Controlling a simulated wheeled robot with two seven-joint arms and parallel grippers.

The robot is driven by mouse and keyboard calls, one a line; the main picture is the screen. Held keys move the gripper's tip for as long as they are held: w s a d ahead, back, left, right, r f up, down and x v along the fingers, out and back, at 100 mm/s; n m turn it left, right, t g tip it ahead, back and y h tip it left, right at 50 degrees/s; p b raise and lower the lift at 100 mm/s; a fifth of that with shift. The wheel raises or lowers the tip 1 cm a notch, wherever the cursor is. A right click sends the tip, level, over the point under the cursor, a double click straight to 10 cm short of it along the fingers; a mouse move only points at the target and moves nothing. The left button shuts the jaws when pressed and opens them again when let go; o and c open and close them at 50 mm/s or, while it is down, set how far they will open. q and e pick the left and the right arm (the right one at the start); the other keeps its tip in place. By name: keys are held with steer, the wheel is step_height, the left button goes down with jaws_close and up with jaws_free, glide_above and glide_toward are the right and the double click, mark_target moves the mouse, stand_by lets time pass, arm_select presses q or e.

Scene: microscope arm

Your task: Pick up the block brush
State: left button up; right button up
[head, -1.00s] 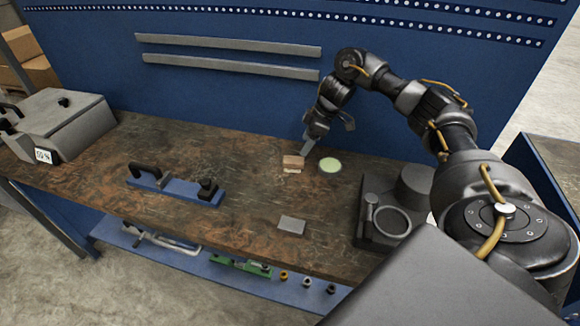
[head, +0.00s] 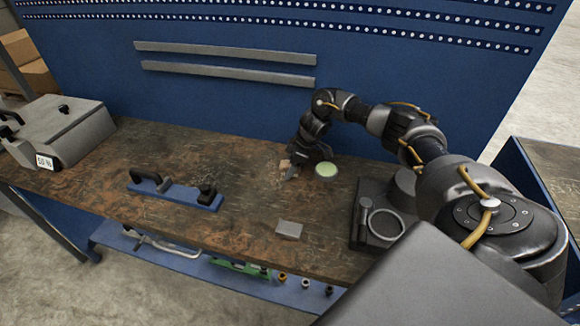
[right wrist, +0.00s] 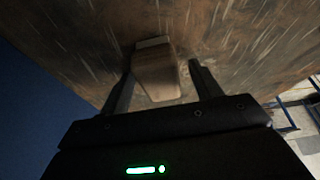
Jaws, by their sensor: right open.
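The block brush (head: 284,164) is a small light-brown wooden block on the bench, mostly hidden behind my right gripper in the head view. In the right wrist view the brush (right wrist: 156,72) shows as a wooden block with a pale strip at its far end. My right gripper (head: 290,173) is over the brush, pointing down. In the right wrist view its two fingers (right wrist: 160,85) are open, one on each side of the brush. The left finger looks close to the block, and a gap shows at the right finger. My left gripper is not in view.
A pale green disc (head: 326,169) lies just right of my gripper. A dark fixture with a ring (head: 384,224) stands further right. A small grey block (head: 289,229) lies in front. A blue holder with black handles (head: 180,194) and a grey case (head: 62,130) are left.

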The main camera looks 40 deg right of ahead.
steer(key=shift+f, duration=0.4)
steer(key=shift+c, duration=0.2)
steer(key=shift+a, duration=0.1)
steer(key=c, duration=1)
steer(key=shift+c, duration=0.2)
steer(key=shift+r, duration=0.15)
